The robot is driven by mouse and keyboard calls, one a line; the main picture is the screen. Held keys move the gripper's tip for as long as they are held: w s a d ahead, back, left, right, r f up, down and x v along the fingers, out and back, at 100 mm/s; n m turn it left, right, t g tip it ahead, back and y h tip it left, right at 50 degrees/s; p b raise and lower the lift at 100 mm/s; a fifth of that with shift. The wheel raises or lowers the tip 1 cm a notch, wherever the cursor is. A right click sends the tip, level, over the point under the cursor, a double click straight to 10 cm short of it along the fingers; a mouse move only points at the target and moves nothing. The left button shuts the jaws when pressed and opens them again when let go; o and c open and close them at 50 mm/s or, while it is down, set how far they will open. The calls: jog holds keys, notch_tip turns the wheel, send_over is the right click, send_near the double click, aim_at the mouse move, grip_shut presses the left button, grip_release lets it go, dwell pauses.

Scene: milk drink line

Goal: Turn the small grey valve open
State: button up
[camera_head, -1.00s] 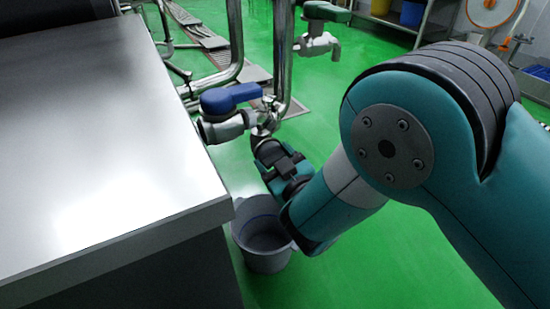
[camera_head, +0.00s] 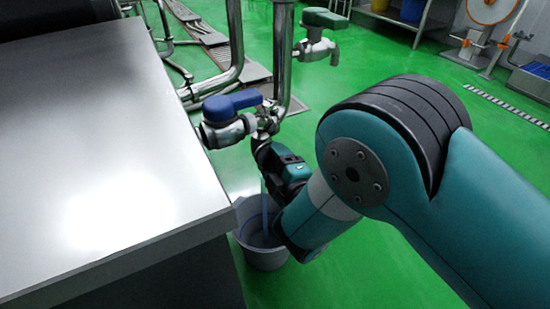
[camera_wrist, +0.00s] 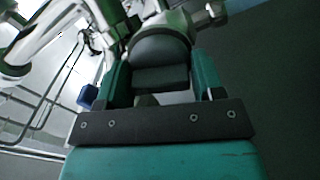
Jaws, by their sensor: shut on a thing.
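The small grey valve (camera_head: 265,118) is on the metal pipework, beside the blue-handled valve (camera_head: 232,103). My gripper (camera_head: 262,150) is at the small grey valve from below, and my own wrist hides part of it. In the wrist view, my gripper (camera_wrist: 160,78) has its teal fingers closed on both sides of a dark grey handle, the valve's grip part (camera_wrist: 160,77). A thin pale blue stream (camera_head: 265,212) runs down below the valve into the grey bucket (camera_head: 266,262) on the floor.
A steel table (camera_head: 100,170) fills the left side, its edge close to the valves. A green-handled valve (camera_head: 322,20) is on a pipe behind. Vertical pipes (camera_head: 283,60) stand just behind my gripper. The green floor (camera_head: 400,260) is open to the right.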

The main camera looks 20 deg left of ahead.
jog(key=shift+s+n+p, duration=0.1)
jog(key=shift+n+p, duration=0.55)
jog(key=shift+n, duration=1.05)
jog(key=o, duration=0.8)
